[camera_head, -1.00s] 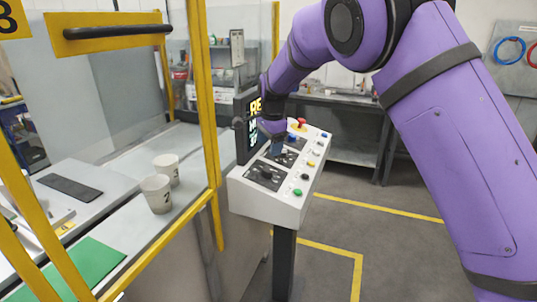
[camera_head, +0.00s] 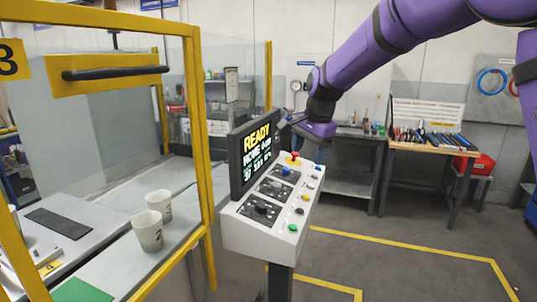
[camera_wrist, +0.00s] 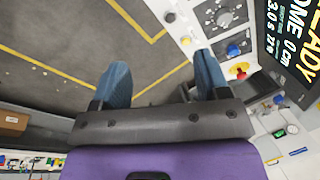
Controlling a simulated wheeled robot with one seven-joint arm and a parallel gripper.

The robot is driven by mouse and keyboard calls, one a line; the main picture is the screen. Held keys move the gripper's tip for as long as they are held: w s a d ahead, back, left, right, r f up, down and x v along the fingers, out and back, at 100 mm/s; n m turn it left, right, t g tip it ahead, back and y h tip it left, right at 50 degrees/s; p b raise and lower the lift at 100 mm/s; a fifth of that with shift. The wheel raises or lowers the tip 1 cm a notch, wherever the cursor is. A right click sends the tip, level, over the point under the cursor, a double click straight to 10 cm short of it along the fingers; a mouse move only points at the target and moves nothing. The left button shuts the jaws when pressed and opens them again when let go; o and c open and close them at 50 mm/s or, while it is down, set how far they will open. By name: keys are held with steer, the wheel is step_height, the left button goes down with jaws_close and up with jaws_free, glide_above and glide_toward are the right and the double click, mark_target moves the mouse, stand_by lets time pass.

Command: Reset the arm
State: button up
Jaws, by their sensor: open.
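My purple arm reaches in from the upper right of the head view. My gripper (camera_head: 290,117) is up beside the right edge of the console's screen (camera_head: 252,152), above the panel's far end. In the wrist view my gripper (camera_wrist: 163,82) shows two blue fingers spread apart with nothing between them, only floor beyond. The screen is lit and reads "READY" and "HOME". The white control panel (camera_head: 232,234) carries dials, several coloured buttons and a red knob (camera_head: 293,157). The red knob also shows in the wrist view (camera_wrist: 240,71), to the right of the fingers.
A yellow-framed glass enclosure (camera_head: 205,150) stands at the left, with two white cups (camera_head: 147,231) on its ledge. A workbench with tools (camera_head: 435,147) and a red bin (camera_head: 475,164) are at the back right. The floor right of the console is clear, with yellow lines.

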steer(key=s+d+r+n+t, duration=0.15)
steer(key=s+d+r, duration=0.25)
steer(key=s+d, duration=0.4)
steer(key=s+d+r+n, duration=0.35)
steer(key=s+d, duration=0.25)
steer(key=s, duration=0.3)
steer(key=s+d+f+n+t, duration=0.1)
steer(key=s+d+n, duration=0.1)
steer(key=s, duration=0.8)
steer(key=s+d+f+n+h, duration=0.1)
steer(key=s+d+f+n, duration=0.1)
steer(key=s, duration=0.8)
steer(key=shift+s+d+t+h, duration=0.15)
steer(key=shift+d+t+h, duration=0.2)
steer(key=shift+d, duration=0.55)
